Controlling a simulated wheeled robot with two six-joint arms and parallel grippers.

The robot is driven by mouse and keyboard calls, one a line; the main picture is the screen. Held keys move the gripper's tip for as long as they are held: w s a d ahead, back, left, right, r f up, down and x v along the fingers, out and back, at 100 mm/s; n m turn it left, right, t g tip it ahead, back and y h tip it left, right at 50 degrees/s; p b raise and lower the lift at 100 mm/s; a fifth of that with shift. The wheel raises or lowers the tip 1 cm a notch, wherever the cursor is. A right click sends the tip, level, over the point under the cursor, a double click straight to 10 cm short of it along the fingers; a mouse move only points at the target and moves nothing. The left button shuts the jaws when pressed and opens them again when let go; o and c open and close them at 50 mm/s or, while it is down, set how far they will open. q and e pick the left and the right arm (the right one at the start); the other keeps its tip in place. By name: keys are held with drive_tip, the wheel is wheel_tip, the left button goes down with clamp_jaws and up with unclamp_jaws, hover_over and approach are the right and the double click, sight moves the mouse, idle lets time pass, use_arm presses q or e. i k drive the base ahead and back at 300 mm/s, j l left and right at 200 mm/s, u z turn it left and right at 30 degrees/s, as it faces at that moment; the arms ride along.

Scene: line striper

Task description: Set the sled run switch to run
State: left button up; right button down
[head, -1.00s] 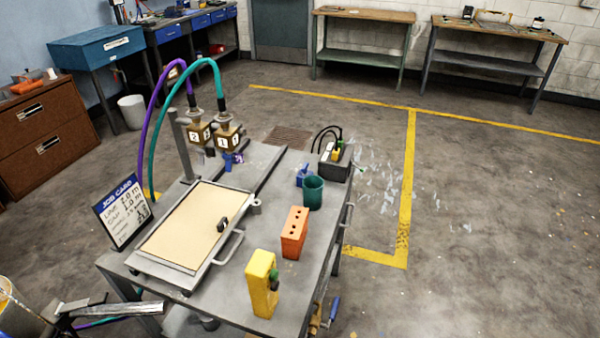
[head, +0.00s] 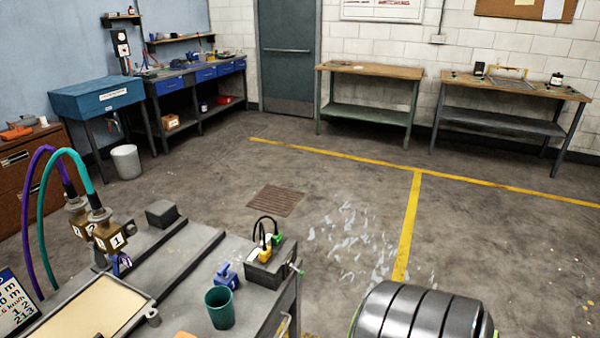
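A dark grey box (head: 264,273) sits at the far right corner of the grey bench (head: 178,292). It has black looped cables (head: 265,225), a yellow part and a green part on top; a small green tip shows at its right side. I cannot make out which part is the sled run switch or its position. Neither gripper is in view.
A green cup (head: 220,307) and a blue object (head: 226,276) stand near the dark box. A grey block (head: 161,213) sits at the bench's far edge. A job card (head: 14,300) is cut off at left. The floor beyond the bench is open, with yellow lines (head: 409,225).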

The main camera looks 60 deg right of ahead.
sight(301, 272)
drive_tip(key=k+l, duration=0.1)
drive_tip(key=l, duration=0.3)
drive_tip(key=k+l, duration=0.15)
drive_tip(key=l, duration=0.3)
drive_tip(key=k+l, duration=0.1)
drive_tip(key=l, duration=0.3)
drive_tip(key=k+l, duration=0.1)
drive_tip(key=l, duration=0.3)
drive_tip(key=u, duration=0.05)
